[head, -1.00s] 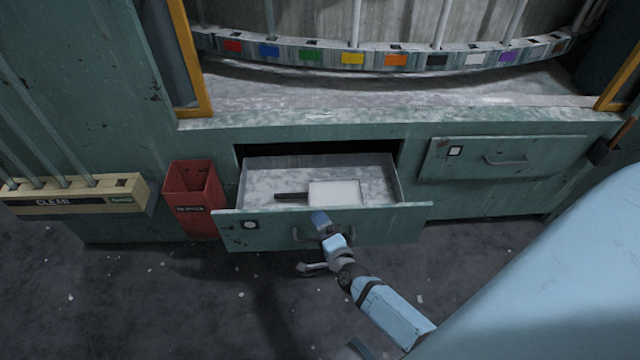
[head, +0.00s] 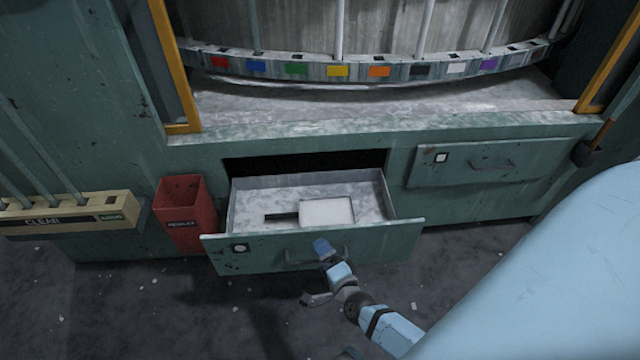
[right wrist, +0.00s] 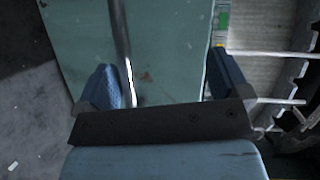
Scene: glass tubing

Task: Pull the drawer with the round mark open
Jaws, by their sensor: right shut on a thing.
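The drawer with the round mark (head: 239,248) is the left one of two in the green cabinet. Its front (head: 225,262) stands well out from the cabinet, and its inside shows. In it lies a pale rectangular thing (head: 326,211) with a dark handle-like part. My right gripper (head: 322,250) is at the drawer's bar handle (head: 294,262) and shut on it. In the right wrist view the gripper's blue fingers (right wrist: 165,78) stand either side of the drawer front, with the handle bar (right wrist: 123,50) by the left finger. My left gripper is out of view.
A second drawer with a square mark (head: 441,157) is shut at the right. A red bin (head: 188,222) stands left of the open drawer, near a cream rack (head: 70,217) with rods. Dark floor in front of the drawer is free.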

